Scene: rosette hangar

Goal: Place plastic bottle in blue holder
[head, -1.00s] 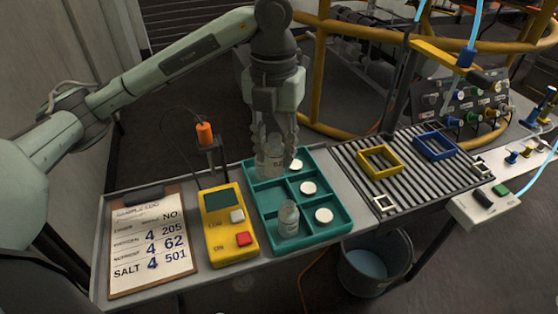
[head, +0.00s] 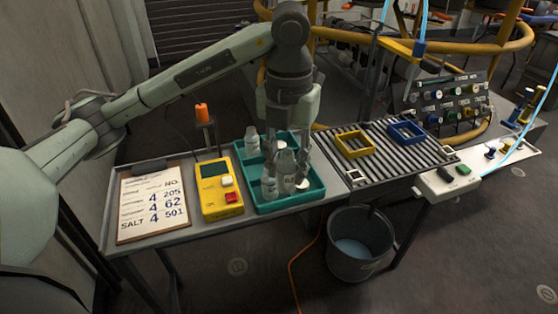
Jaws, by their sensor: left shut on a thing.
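My left gripper (head: 288,153) reaches down over the teal tray (head: 313,194), shut on a clear bottle with a pale cap (head: 287,168). The held bottle is upright; its base is partly hidden, so I cannot tell whether it touches the tray. A second bottle (head: 269,186) stands in the front left of the tray, and a third bottle (head: 252,141) stands at the back left. The blue holder (head: 390,135), an open square frame, lies on the slatted rack to the right and looks empty. My right gripper is not in view.
A yellow square frame (head: 342,147) lies beside the blue one. A yellow meter (head: 211,207) and a clipboard (head: 152,211) are left of the tray. An orange-topped post (head: 202,113) stands behind. A bucket (head: 355,263) is on the floor in front.

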